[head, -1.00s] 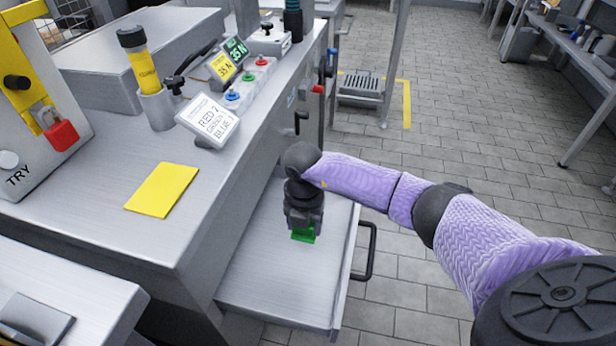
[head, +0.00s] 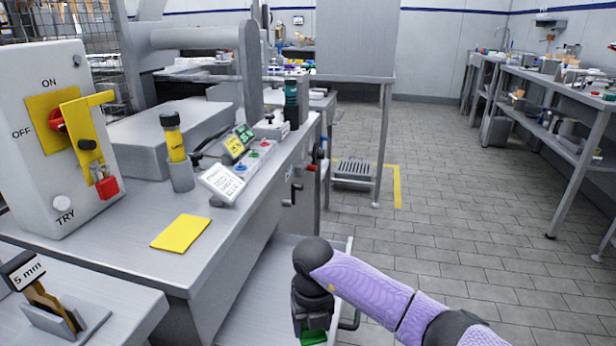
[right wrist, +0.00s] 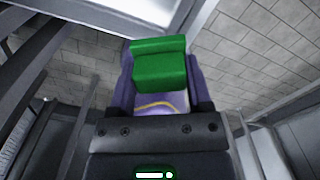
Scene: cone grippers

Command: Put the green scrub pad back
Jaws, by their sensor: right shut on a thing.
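The green scrub pad (head: 314,338) is held in my right gripper (head: 312,322), low in the head view, over the open drawer. In the right wrist view the pad (right wrist: 158,65) sits between the two fingers of the right gripper (right wrist: 160,85), which is shut on it. The drawer (head: 272,262) is pulled out from the steel bench; its lower part is cut off by the frame edge. I cannot tell whether the pad touches the drawer floor. My left gripper is not in view.
A yellow pad (head: 180,233) lies flat on the bench top. A tilted sign (head: 222,183), a yellow cylinder in a holder (head: 174,140) and a TRY switch box (head: 50,150) stand on the bench. The drawer handle (head: 352,316) sticks out. Tiled floor at right is clear.

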